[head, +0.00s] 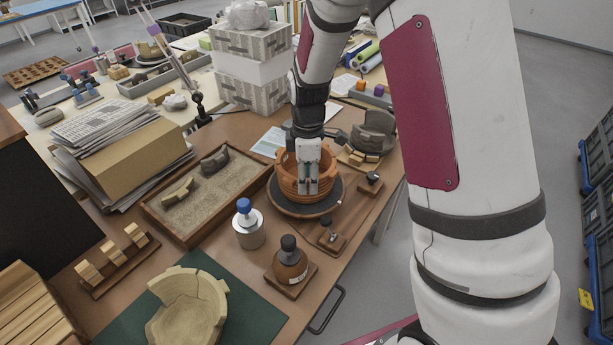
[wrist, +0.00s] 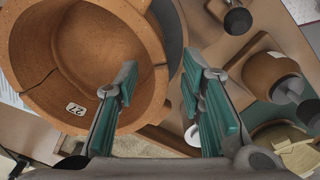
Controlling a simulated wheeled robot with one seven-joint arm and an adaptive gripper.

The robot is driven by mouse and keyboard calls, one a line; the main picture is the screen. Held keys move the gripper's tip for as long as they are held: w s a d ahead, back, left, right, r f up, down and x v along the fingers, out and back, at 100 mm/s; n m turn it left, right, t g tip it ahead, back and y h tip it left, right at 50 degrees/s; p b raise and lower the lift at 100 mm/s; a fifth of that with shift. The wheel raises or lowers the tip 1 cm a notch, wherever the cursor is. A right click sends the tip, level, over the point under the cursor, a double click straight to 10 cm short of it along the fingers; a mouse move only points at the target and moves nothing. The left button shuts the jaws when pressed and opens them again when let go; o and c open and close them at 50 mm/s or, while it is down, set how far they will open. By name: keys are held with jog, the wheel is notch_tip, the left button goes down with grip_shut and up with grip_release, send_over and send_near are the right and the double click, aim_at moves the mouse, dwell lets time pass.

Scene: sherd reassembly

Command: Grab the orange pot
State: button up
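The orange pot (head: 287,187) stands on a dark round turntable (head: 318,207) near the table's right edge. In the wrist view the pot (wrist: 90,50) fills the upper left; dark cracks and a small "27" label show on its inner wall. My gripper (head: 308,190) points down at the pot's near side. In the wrist view my gripper (wrist: 158,85) is open, its teal-padded fingers apart. The pot's rim wall passes between them, the left finger over the inside and the right finger outside. I see no clear contact on both sides.
A white bottle with a blue cap (head: 248,226) and a brown bottle (head: 290,264) stand in front of the pot. A sand tray (head: 245,195) with sherds lies to its left. A small wooden stand (head: 330,236) and a grey sherd vessel (head: 375,130) are close by.

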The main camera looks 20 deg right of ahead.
aim_at(307, 195)
notch_tip(307, 195, down, 3)
jog(key=shift+w+f, duration=0.1)
jog(key=shift+c, duration=0.2)
grip_shut()
jog(key=shift+w+r, duration=0.1)
jog(key=shift+r, duration=0.15)
